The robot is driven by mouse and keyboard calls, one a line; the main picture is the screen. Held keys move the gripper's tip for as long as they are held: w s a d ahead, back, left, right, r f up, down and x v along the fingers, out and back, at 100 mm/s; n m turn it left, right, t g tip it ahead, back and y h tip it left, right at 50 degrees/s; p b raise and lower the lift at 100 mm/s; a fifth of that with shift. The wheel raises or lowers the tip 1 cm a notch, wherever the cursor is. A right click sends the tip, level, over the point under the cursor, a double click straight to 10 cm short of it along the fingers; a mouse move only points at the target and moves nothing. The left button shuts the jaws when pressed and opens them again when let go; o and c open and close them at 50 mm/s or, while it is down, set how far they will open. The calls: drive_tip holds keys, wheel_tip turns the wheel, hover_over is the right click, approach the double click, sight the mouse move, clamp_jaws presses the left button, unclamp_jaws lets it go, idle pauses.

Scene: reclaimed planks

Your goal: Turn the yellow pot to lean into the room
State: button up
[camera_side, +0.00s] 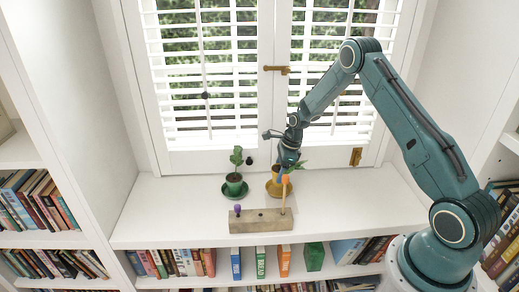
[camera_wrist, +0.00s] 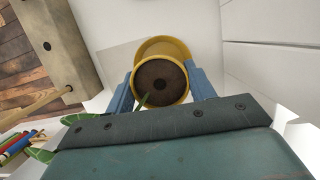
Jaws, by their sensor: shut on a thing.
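The yellow pot (camera_side: 276,185) stands on a yellow saucer on the white sill, in front of the shuttered window. Green leaves (camera_side: 300,165) reach out to the right of it in the side view; my gripper hides part of the plant. In the wrist view the pot (camera_wrist: 186,90) shows its round rim and dark soil, with the saucer (camera_wrist: 165,43) behind it. My gripper (camera_side: 287,168) reaches down over the pot. Its two blue fingers (camera_wrist: 160,82) are shut on opposite sides of the pot. Leaves (camera_wrist: 80,118) spread toward the lower left in the wrist view.
A green pot (camera_side: 234,187) with an upright plant stands left of the yellow pot. The sill (camera_side: 350,210) is clear to the right.

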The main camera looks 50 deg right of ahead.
drive_tip(key=shift+f, duration=0.2)
drive_tip(key=shift+f, duration=1.25)
drive_tip(key=o, duration=1.3)
drive_tip(key=shift+o, duration=0.2)
drive_tip(key=v, duration=1.3)
drive_tip(key=shift+r, duration=0.35)
drive_tip(key=shift+s+d, duration=0.1)
drive_tip(key=shift+d, duration=0.05)
